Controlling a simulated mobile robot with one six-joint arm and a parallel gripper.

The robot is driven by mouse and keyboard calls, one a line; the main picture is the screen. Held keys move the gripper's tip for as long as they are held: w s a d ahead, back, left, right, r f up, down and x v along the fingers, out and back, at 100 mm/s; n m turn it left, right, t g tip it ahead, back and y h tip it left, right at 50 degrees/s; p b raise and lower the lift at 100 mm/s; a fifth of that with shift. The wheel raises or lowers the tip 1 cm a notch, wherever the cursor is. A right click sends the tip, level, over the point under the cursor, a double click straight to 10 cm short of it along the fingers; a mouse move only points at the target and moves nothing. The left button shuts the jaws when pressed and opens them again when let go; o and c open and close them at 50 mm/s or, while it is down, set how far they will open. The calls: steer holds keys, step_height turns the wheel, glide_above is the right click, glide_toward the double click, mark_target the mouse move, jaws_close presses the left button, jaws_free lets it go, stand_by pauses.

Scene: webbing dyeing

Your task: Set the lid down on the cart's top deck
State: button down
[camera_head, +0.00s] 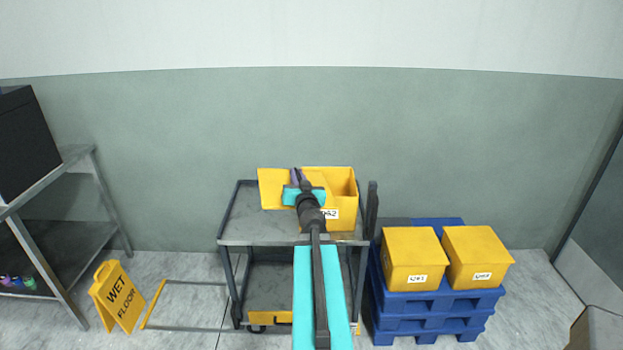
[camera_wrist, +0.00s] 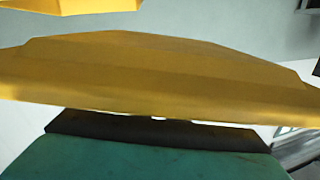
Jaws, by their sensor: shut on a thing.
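The yellow lid (camera_head: 274,190) is in my gripper (camera_head: 298,180), above the back of the grey cart's top deck (camera_head: 262,227) in the head view. My gripper is shut on it. The lid also fills the middle of the wrist view (camera_wrist: 155,70), just beyond the dark gripper edge (camera_wrist: 160,130). An open yellow bin (camera_head: 342,182) with a white label stands on the right of the deck, partly hidden by my arm. The lid appears beside the bin's left side. Whether the lid touches the deck, I cannot tell.
The deck's left and front are clear. Two closed yellow bins (camera_head: 410,258) (camera_head: 478,253) sit on stacked blue pallets (camera_head: 430,320) right of the cart. A wet-floor sign (camera_head: 119,297) and a metal shelf (camera_head: 70,160) stand left.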

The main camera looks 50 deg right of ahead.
steer(key=w+a+n+t+y, duration=0.2)
steer(key=w+a+n+y, duration=0.45)
steer(key=a, duration=0.85)
steer(key=w+a+n+t+y, duration=0.3)
steer(key=w+a+y, duration=0.5)
steer(key=a, duration=0.6)
steer(key=s+a+f+n+g+y, duration=0.1)
steer(key=a+f+n+g+y, duration=0.1)
steer(key=a, duration=0.8)
steer(key=s+a+f+n+g+y, duration=0.1)
steer(key=a+f+n+g+y, duration=0.1)
steer(key=a+y, duration=0.4)
steer(key=s+a+f+n+g+y, duration=0.1)
steer(key=a+f+n+g+y, duration=0.2)
steer(key=a, duration=1.1)
steer(key=n+g+y, duration=0.1)
steer(key=n, duration=0.1)
steer(key=shift+a+n, duration=0.2)
steer(key=shift+n, duration=0.15)
steer(key=shift+s, duration=0.15)
